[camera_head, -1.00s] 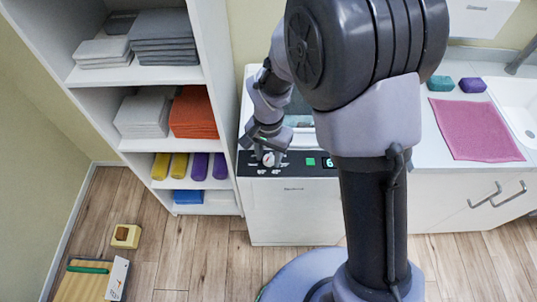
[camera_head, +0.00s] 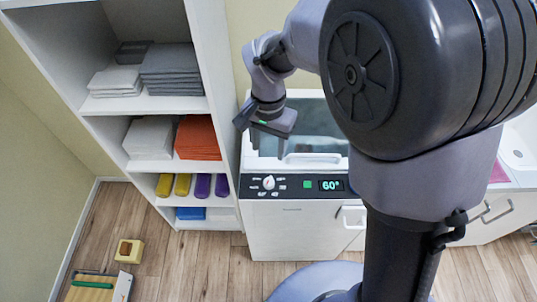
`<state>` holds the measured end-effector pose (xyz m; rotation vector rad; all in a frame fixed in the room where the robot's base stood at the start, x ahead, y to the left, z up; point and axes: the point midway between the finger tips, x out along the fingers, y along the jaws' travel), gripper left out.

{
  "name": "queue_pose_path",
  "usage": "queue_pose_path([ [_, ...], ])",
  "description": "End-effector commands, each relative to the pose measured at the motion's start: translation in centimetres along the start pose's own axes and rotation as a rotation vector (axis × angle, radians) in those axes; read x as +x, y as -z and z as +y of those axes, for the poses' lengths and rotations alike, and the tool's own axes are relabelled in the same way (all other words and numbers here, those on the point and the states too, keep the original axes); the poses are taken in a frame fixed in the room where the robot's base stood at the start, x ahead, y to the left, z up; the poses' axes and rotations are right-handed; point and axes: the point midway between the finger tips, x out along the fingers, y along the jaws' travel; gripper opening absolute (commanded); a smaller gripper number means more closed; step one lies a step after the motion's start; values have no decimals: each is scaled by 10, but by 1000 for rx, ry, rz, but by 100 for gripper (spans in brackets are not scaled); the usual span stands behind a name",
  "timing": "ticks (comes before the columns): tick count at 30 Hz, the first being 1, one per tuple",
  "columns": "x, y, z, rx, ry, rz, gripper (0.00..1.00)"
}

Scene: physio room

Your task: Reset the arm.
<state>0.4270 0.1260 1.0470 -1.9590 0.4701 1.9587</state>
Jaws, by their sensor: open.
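My gripper (camera_head: 254,139) hangs at the end of my arm, above the left part of a white appliance (camera_head: 290,232). It is open and empty, with its fingers pointing down. It is apart from the white knob (camera_head: 268,183) on the black control panel (camera_head: 296,192), which lies below it. My arm's large upper link covers much of the right side of the view.
A white shelf unit (camera_head: 108,105) with grey towels (camera_head: 170,66), orange towels (camera_head: 198,138) and yellow and purple rolls stands left of the appliance.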

Motion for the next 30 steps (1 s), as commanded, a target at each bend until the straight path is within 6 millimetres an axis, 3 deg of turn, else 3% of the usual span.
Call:
queue_pose_path([
  [3,-9,0,0,-1,0,0,53],
  [17,-12,0,2,-1,6,4,53],
  [20,-40,-6,23,-3,66,40,53],
  [24,-90,-42,85,-26,212,157,53],
  [27,-105,-73,121,-50,294,258,53],
  [30,-105,-97,143,-71,342,339,53],
])
